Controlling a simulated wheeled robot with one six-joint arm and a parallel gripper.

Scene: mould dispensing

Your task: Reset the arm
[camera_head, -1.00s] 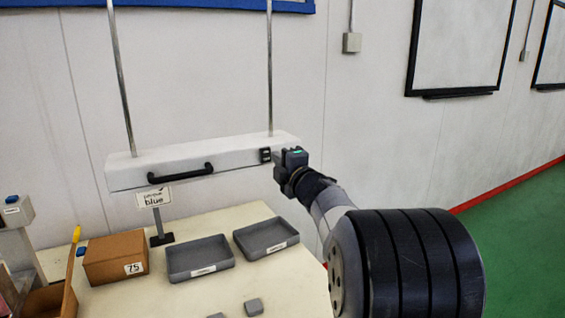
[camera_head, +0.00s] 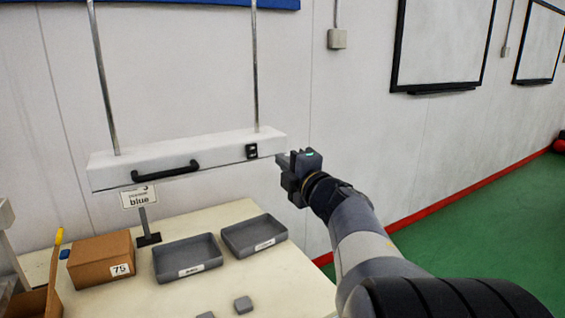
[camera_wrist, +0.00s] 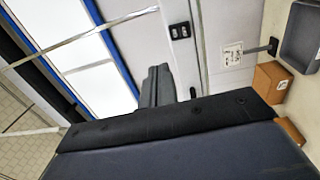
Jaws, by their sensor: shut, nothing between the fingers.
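My gripper (camera_head: 285,162) is at the middle of the head view, held in the air just right of the hanging white box's right end, with a small gap between them. It is shut with nothing held. In the wrist view its dark fingers (camera_wrist: 155,88) show close together above the dark gripper body. My arm runs from there down to the lower right.
A white box (camera_head: 220,150) with a black handle and black switch (camera_head: 251,151) hangs on two rods. Below, the table (camera_head: 260,290) holds two grey trays (camera_head: 190,265) (camera_head: 256,240), a cardboard box (camera_head: 100,265), a "blue" sign (camera_head: 139,197) and small grey blocks. The right side is open.

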